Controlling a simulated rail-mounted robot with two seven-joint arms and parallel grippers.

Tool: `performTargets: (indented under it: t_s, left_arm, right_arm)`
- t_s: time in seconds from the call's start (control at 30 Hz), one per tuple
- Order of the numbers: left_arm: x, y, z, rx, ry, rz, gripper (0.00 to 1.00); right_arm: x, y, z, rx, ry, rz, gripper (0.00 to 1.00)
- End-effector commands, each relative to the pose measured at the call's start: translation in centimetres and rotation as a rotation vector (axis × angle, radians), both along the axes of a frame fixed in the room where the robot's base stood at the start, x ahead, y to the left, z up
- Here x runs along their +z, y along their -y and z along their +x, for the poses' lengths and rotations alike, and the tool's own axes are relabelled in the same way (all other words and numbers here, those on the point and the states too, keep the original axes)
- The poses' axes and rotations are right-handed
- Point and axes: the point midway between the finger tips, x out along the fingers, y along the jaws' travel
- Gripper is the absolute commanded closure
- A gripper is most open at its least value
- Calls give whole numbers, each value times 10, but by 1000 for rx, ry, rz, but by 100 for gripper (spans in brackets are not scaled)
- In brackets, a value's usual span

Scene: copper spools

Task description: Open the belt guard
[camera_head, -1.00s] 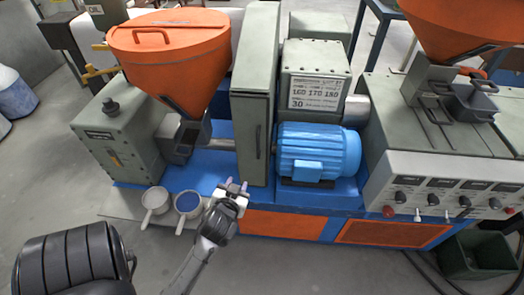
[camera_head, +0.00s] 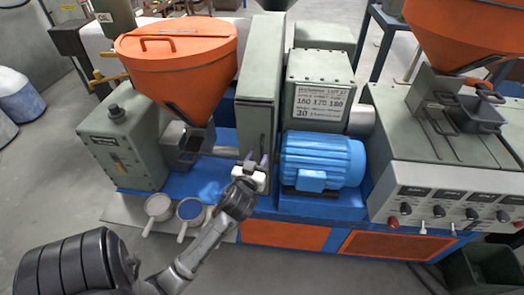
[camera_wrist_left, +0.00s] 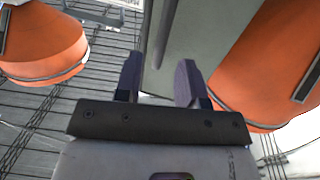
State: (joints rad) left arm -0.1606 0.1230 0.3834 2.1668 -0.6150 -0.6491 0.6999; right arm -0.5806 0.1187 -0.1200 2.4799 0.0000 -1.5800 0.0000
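The belt guard (camera_head: 258,95) is the tall, narrow grey-green box between the orange hopper and the blue motor; it looks closed. A dark upright handle (camera_head: 263,143) shows faintly on its front face. My left gripper (camera_head: 257,158) is just in front of the guard's lower front, near the handle. In the left wrist view the two dark fingers (camera_wrist_left: 158,80) are apart with nothing held between them. A grey-green panel (camera_wrist_left: 190,40), likely the guard, shows beyond them. I cannot tell whether the fingers touch the handle. My right gripper is not in view.
An orange hopper (camera_head: 175,50) stands left of the guard, with a grey box (camera_head: 125,150) beside it. The blue motor (camera_head: 322,160) is close on the right. A control panel (camera_head: 450,205) stands further right.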

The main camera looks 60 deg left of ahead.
Motion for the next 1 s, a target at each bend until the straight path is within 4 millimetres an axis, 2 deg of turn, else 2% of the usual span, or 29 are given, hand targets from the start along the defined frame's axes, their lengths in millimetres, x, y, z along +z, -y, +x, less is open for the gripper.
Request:
performTargets:
  t_s: [0.1, 0.3, 0.77, 1.0]
  left_arm:
    - [0, -12, 14, 1, -1, 3, 64]
    - [-1, -25, 28, 0, -1, 0, 64]
    - [0, -30, 33, 0, -1, 0, 64]
    - [0, -30, 33, 1, -1, 0, 85]
  right_arm:
    - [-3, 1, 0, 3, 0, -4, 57]
    - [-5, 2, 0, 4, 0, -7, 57]
    - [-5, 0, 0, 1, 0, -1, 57]
    - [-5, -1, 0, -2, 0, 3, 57]
